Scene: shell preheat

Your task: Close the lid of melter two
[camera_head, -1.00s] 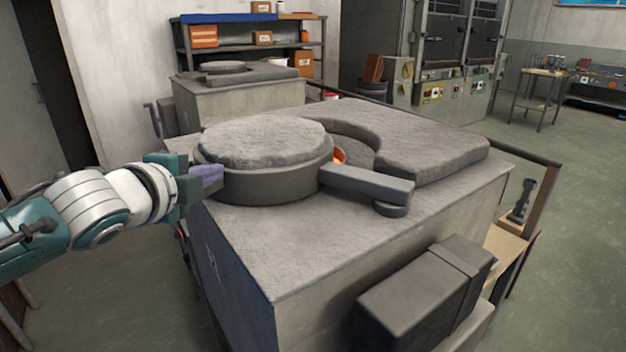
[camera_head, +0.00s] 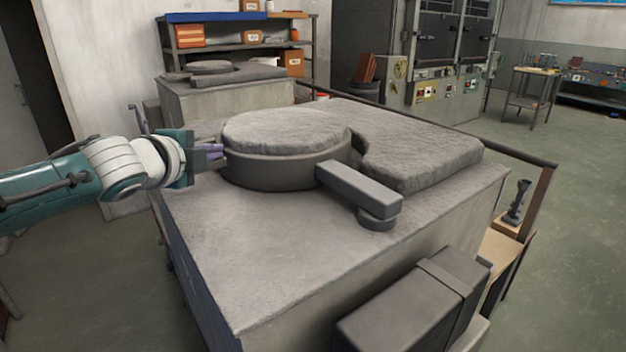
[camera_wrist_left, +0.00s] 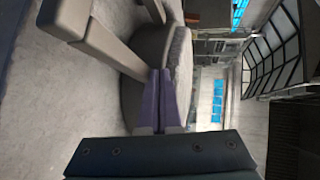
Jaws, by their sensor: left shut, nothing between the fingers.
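The round grey lid (camera_head: 285,150) of the near melter (camera_head: 260,260) has a rough top and a dark rim. Its thick arm (camera_head: 360,188) runs to a round pivot at the front right. The lid sits up against the curved recess of the raised slab (camera_head: 425,155), and no glow shows beside it. My left gripper (camera_head: 220,151) is shut and empty, its purple fingertips at the left side of the lid rim. In the left wrist view the purple fingers (camera_wrist_left: 160,100) are together against or very close to the rim (camera_wrist_left: 135,75); exact contact is unclear. My right gripper is not in view.
A second melter (camera_head: 225,90) with a similar round lid stands behind, before a shelf with boxes (camera_head: 190,36). A dark box (camera_head: 415,305) juts from the near melter's front. A rail (camera_head: 450,140) runs along its back and right. Open floor lies to the right.

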